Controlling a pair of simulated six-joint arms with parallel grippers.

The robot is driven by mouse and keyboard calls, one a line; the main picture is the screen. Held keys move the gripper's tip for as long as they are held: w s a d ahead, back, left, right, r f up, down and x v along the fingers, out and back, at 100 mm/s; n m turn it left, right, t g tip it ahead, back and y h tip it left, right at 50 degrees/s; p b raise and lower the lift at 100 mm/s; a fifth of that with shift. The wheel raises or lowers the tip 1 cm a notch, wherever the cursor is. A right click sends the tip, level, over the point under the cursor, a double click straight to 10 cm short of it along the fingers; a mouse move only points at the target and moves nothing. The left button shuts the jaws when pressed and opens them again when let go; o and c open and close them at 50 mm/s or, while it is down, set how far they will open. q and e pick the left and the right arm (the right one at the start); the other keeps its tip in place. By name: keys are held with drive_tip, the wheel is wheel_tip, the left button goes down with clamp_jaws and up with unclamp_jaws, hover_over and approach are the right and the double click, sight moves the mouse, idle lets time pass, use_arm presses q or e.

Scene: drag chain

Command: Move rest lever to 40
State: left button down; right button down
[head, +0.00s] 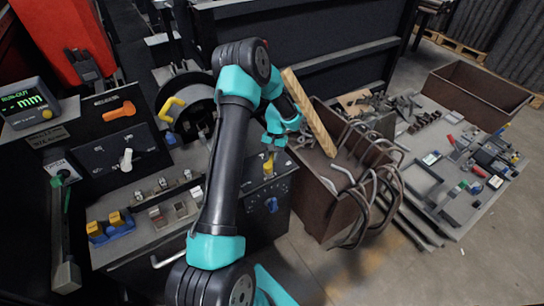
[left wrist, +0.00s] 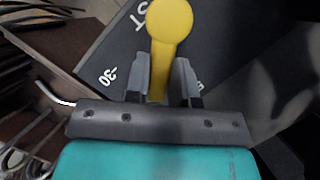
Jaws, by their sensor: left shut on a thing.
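The rest lever is yellow, with a round knob (left wrist: 170,20) and a flat stem that fills much of the left wrist view's upper middle. In the head view the yellow lever (head: 268,164) stands up from the right end of the dark console. My left gripper (left wrist: 163,90) is shut on the lever's stem, one finger on each side, with the knob beyond the fingertips. In the head view my left gripper (head: 272,144) is above the lever and hides part of it. A plate under the lever shows "-30" (left wrist: 109,76) and letters ending in "ST". The mark 40 is not visible.
A blue knob (head: 272,204) is on the console front below the lever. Right of it stands a brown bin (head: 325,200) with bent rods and a wooden bar (head: 310,112). An orange handle (head: 120,111) and yellow handle (head: 171,106) are further left.

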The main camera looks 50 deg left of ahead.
use_arm(q)
drive_tip(key=c, duration=1)
unclamp_jaws()
drive_tip(key=shift+o, duration=0.2)
drive_tip(key=shift+r, duration=0.1)
drive_tip(key=v, duration=1.7)
drive_tip(key=shift+d+r, duration=0.1)
